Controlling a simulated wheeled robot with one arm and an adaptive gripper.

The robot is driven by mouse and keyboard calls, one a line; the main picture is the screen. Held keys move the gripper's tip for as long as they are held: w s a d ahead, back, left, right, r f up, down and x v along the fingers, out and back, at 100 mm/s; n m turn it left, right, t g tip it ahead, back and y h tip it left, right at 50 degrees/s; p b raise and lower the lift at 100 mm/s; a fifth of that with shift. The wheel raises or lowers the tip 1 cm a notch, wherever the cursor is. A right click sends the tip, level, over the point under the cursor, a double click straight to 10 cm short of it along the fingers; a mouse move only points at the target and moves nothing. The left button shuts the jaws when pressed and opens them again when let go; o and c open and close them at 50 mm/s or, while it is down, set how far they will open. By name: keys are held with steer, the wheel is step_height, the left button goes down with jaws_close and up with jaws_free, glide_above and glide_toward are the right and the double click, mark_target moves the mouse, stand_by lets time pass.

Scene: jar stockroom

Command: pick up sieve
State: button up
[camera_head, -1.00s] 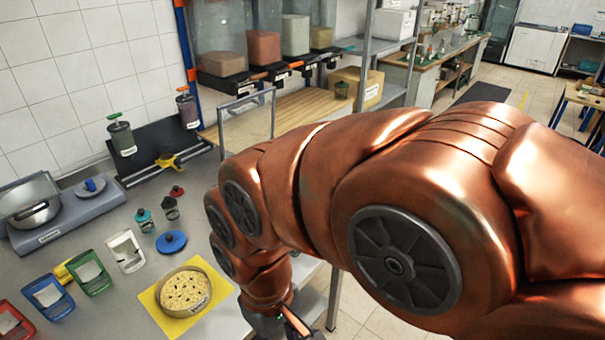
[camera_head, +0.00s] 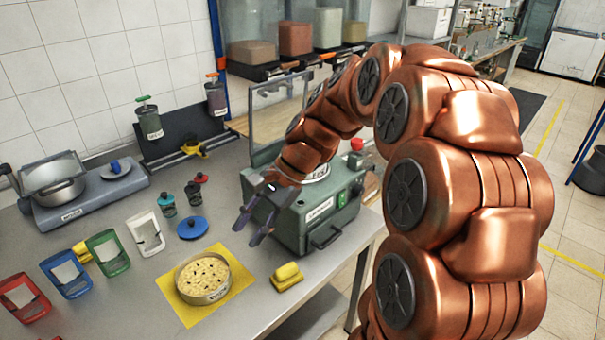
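The sieve (camera_head: 204,296) appears to be the round, shallow metal-rimmed pan on a yellow mat (camera_head: 240,283) on the grey table. Its pale yellow inside has several dark specks, and a small label is on its rim, too small to read surely. My gripper (camera_head: 248,234) is above and to the right of it in the picture, in front of the green machine. Its two dark fingers are spread apart, point down and hold nothing. The gripper does not touch the sieve.
A green machine (camera_head: 318,215) stands right behind my gripper. A yellow block (camera_head: 287,276) lies right of the mat. A blue lid (camera_head: 192,228), small bottles (camera_head: 167,200) and several coloured frames (camera_head: 107,250) stand left and behind. A scale with a pan (camera_head: 55,185) is at far left.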

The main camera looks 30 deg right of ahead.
steer(key=w+d+f+m+t+y+b, duration=0.1)
steer(key=w+d+m+t, duration=0.1)
steer(key=d, duration=0.4)
steer(key=w+d+f+m+t+y+b, duration=0.1)
steer(key=w+d+m+t, duration=0.1)
steer(key=w+d+m, duration=0.2)
steer(key=w+d+f+m+t+b, duration=0.1)
steer(key=w+d+m+t+b, duration=0.1)
steer(key=w+d, duration=0.5)
steer(key=shift+w+d+m+y, duration=0.4)
steer(key=shift+d+m, duration=0.2)
steer(key=shift+m, duration=0.2)
steer(key=d+m+t, duration=0.1)
steer(key=d, duration=0.2)
steer(key=w+d+f+m+t+b, duration=0.1)
steer(key=d, duration=0.3)
steer(key=d+m+t, duration=0.1)
steer(key=d+m, duration=0.1)
steer(key=d, duration=0.2)
steer(key=shift+w+f, duration=0.25)
steer(key=shift+w, duration=0.3)
steer(key=shift+p+x, duration=0.5)
steer(key=shift+x, duration=3.3)
steer(key=shift+d+f, duration=0.1)
steer(key=shift+c, duration=0.3)
jaws_close()
